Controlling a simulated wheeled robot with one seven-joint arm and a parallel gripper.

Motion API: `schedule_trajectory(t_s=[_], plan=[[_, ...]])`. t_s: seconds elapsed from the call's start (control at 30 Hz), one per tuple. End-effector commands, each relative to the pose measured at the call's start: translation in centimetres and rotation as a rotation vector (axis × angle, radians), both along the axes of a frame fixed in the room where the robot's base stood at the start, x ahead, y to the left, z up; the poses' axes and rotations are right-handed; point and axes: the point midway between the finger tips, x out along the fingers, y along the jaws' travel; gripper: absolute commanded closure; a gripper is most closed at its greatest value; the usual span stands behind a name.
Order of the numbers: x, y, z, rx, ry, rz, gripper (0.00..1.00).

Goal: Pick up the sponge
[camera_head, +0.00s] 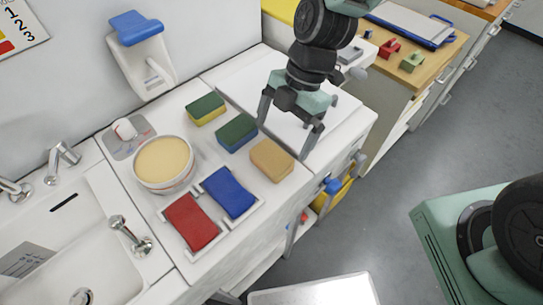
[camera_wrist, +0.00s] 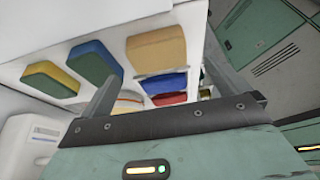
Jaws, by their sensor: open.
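Three sponges lie on the white counter in the head view: a green-and-yellow one (camera_head: 206,109), a green-and-blue one (camera_head: 237,132) and a plain tan one (camera_head: 271,160). In the wrist view the tan sponge (camera_wrist: 157,49) shows beyond the space between the fingers; the green-and-blue sponge (camera_wrist: 94,64) and green-and-yellow sponge (camera_wrist: 50,79) are to its left. My gripper (camera_head: 284,138) is open and empty, pointing down beside the tan and green-and-blue sponges.
A red pad (camera_head: 191,222) and a blue pad (camera_head: 229,192) lie in a white holder nearer the front. A round tub (camera_head: 163,163) with yellowish contents stands left of the sponges, close to the sink (camera_head: 75,245). A wooden-topped cabinet is at the back right.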

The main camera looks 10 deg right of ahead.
Motion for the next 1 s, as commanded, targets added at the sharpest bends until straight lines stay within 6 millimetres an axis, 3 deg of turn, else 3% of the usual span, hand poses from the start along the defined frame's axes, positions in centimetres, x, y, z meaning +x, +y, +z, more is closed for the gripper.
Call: schedule_trajectory(t_s=[0.67, 0.97, 1.0], plan=[[-1.3, 2.5, -6.0, -0.001, 0.003, -0.001, 0.0], [-1.4, 2.6, -6.6, 0.0, -0.001, -0.003, 0.0], [-1.4, 2.6, -6.6, 0.001, -0.001, -0.003, 0.06]])
